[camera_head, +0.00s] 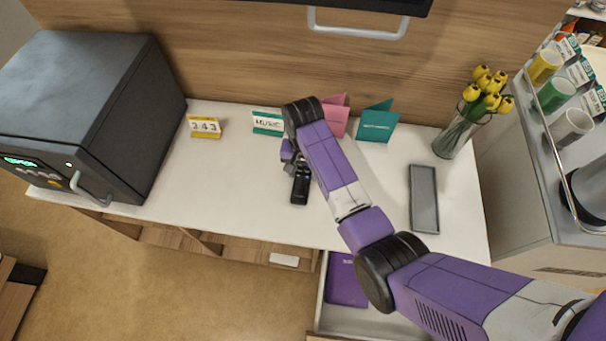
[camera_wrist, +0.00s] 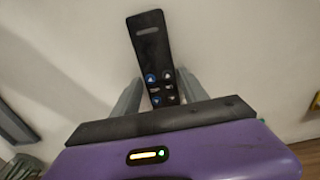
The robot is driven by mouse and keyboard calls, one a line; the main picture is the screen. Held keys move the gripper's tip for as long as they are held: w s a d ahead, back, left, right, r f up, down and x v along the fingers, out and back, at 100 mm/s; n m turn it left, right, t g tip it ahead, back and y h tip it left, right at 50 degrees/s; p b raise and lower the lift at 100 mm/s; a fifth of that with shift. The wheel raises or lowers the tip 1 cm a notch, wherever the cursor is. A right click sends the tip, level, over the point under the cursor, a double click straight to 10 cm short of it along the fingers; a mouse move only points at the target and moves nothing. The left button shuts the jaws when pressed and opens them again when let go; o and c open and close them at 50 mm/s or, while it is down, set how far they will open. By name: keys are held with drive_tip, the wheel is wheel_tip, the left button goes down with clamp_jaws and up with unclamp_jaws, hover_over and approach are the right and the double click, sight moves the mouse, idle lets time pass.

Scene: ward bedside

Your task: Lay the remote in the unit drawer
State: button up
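The remote (camera_head: 300,187) is black and slim, with blue and pale buttons; it also shows in the wrist view (camera_wrist: 155,55). It appears to lie on the white counter top. My gripper (camera_head: 292,166) is at its far end in the head view. In the wrist view the two grey fingers (camera_wrist: 161,88) stand on either side of the remote's button end, with a slight gap at the right. The fingers look open; contact at the left is unclear. The unit drawer (camera_head: 318,310) is pulled out below the counter's front edge, with a purple flat item (camera_head: 345,282) inside. My arm hides part of the drawer.
On the counter (camera_head: 235,180) are a grey tray (camera_head: 424,198), a flower vase (camera_head: 452,138), pink (camera_head: 337,117) and teal (camera_head: 377,124) cards, a sign (camera_head: 268,122) and a yellow number block (camera_head: 204,127). A dark boxy appliance (camera_head: 90,110) stands left. The counter left of the remote is clear.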

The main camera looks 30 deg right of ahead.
clamp_jaws()
drive_tip(key=shift+r, duration=0.15)
